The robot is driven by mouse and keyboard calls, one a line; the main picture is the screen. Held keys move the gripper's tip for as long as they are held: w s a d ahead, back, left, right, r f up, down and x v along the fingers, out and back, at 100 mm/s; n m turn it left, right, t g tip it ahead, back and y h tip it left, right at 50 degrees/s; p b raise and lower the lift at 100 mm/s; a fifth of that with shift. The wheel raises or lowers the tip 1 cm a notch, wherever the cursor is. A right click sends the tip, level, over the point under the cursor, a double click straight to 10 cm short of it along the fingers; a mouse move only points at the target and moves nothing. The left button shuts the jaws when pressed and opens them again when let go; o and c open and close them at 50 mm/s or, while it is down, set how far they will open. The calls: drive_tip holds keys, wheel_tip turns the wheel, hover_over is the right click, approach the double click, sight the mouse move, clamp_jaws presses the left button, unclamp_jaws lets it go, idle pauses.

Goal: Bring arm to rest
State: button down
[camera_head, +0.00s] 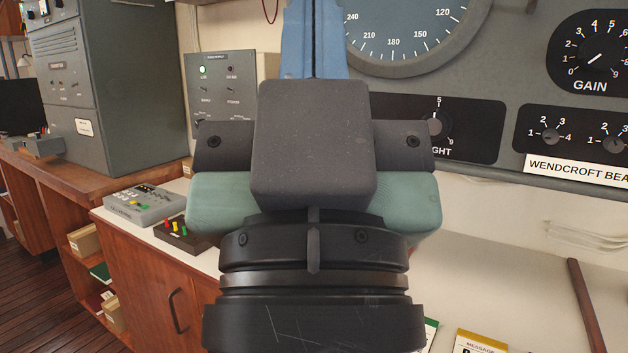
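My gripper (313,40) is in the middle of the head view, close to the camera and pointing up in the picture. Its two blue fingers lie side by side with only a thin dark seam between them. I see nothing held, but the fingertips are cut off by the top edge. Below the fingers are the dark grey gripper body, teal side parts and my black wrist. My arm hides the middle of the desk and part of the panel behind.
A grey instrument panel (510,90) with a large dial stands behind my gripper. On the left are a grey cabinet (115,95), a button box (145,205) and a wooden desk (140,285). A brown rod (583,305) and a yellow message pad (478,342) lie at lower right.

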wheel_tip(320, 180, up, 18)
drive_tip(key=p, duration=1.5)
drive_tip(key=shift+p, duration=0.4)
drive_tip(key=shift+r, duration=0.1)
